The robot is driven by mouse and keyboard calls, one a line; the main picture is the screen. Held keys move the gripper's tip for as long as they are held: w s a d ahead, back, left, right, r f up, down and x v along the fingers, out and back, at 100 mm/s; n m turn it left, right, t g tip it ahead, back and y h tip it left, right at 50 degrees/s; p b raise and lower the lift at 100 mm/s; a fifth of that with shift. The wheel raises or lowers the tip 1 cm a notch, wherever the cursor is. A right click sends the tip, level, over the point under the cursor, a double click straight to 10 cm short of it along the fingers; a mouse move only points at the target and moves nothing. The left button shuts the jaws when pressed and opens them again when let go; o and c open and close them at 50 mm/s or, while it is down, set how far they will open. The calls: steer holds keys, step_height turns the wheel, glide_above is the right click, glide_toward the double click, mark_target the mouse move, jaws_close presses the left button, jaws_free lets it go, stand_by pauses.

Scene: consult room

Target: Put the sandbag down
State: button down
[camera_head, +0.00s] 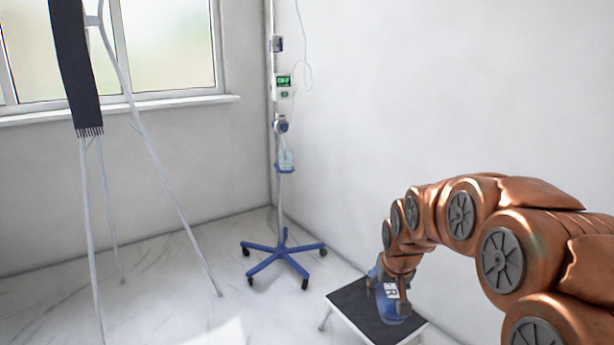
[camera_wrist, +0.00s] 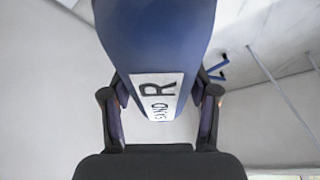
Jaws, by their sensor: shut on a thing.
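The sandbag (camera_head: 393,309) is blue with a white label. My gripper (camera_head: 389,285) is shut on it, at the end of my copper-coloured arm. In the head view the sandbag shows over the dark top of a low stool or small table (camera_head: 352,297); I cannot tell whether it touches that top. In the wrist view the blue sandbag (camera_wrist: 155,35) fills the upper middle, its label facing the camera. The two fingers of my gripper (camera_wrist: 160,103) lie on either side of it.
A drip stand (camera_head: 278,190) with a blue wheeled base stands in the corner left of the low table. A pale tripod-like stand (camera_head: 150,150) with a dark scarf (camera_head: 76,65) is at the left. White walls are behind; the floor between the stands is clear.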

steer(key=shift+a+r+p, duration=0.15)
steer(key=shift+r+p, duration=0.65)
steer(key=shift+r, duration=0.15)
steer(key=r+p, duration=0.1)
steer(key=p, duration=0.1)
steer(key=r+p, duration=0.2)
steer(key=p, duration=0.1)
steer(key=d+r+p, duration=0.1)
steer(key=r+p, duration=0.1)
steer(key=p, duration=0.1)
steer(key=shift+s+r, duration=0.1)
step_height(320, 180, up, 8)
steer(key=p, duration=1.1)
step_height(320, 180, up, 9)
steer(key=p, duration=1.4)
glide_above(391, 286)
steer(key=r+p, duration=0.3)
steer(key=p, duration=0.1)
steer(key=shift+s+a, duration=0.25)
steer(key=shift+f, duration=0.1)
